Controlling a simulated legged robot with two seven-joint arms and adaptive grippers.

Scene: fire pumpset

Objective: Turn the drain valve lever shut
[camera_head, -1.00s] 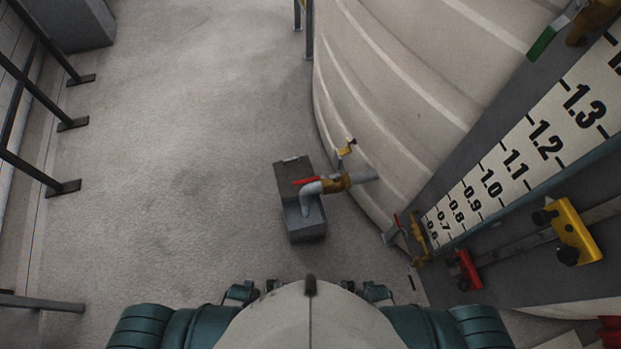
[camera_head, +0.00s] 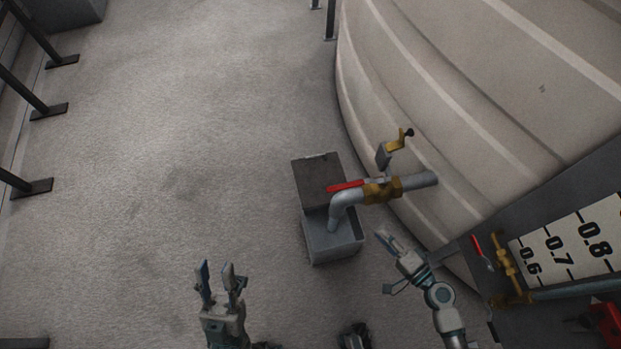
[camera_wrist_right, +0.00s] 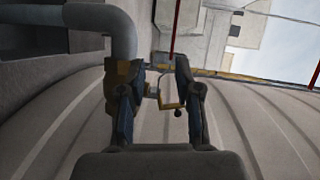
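The drain valve lever (camera_head: 347,186) is red and lies along the pipe, pointing left from the brass valve body (camera_head: 382,191). The grey drain pipe (camera_head: 343,204) bends down into an open grey box (camera_head: 333,250). My right gripper (camera_head: 387,240) is below and apart from the valve. In the wrist view, its fingers (camera_wrist_right: 160,105) are spread with nothing held. The brass valve (camera_wrist_right: 117,75) shows there partly behind the left finger, under the grey pipe elbow (camera_wrist_right: 112,22); I cannot make out the lever there. My left gripper (camera_head: 217,275) is open and empty, left of the box.
The large ribbed pale tank (camera_head: 450,100) rises behind the valve. A small yellow fitting with a black knob (camera_head: 397,143) sits above it. A level gauge board (camera_head: 570,250) and another red-handled brass valve (camera_head: 503,255) stand at right.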

